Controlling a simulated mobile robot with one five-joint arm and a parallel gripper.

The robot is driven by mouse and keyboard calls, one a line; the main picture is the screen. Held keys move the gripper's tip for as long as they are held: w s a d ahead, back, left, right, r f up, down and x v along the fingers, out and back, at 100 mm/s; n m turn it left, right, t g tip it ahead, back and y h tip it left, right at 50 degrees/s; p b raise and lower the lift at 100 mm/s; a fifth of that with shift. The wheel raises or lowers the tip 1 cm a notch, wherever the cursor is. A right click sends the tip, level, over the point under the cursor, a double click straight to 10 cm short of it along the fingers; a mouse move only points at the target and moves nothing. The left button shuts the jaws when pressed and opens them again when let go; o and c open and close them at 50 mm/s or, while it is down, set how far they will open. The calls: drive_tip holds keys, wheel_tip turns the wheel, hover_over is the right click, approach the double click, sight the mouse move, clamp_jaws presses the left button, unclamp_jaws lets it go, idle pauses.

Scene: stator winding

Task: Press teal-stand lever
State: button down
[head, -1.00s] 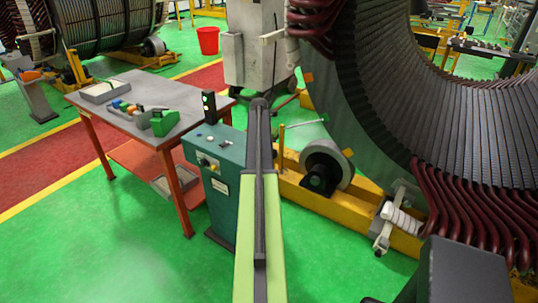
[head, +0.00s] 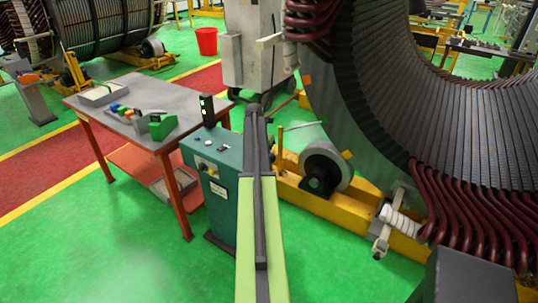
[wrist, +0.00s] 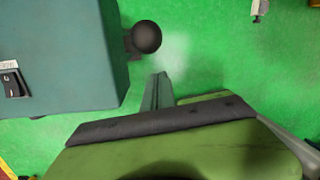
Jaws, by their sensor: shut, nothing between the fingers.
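The teal stand (head: 222,170) is upright left of my arm in the head view, with buttons on its sloped top. In the wrist view its teal side (wrist: 75,65) fills the upper left. A lever with a round dark knob (wrist: 146,37) sticks out from that side. My gripper (wrist: 159,80) is shut and empty; its tips are just below the knob in the picture, and a gap shows between them. I cannot tell the depth between them. In the head view my arm hides the gripper and the lever.
A grey-topped table (head: 150,100) with tools stands left of the stand. A large stator (head: 390,110) on a yellow frame (head: 310,197) is at the right. A black rocker switch (wrist: 12,83) shows on the stand. The green floor in front is open.

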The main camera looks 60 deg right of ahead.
drive_tip(key=d+r+p, duration=0.4)
drive_tip(key=r+p, duration=0.4)
drive_tip(key=r, duration=0.1)
drive_tip(key=shift+w+d, duration=0.15)
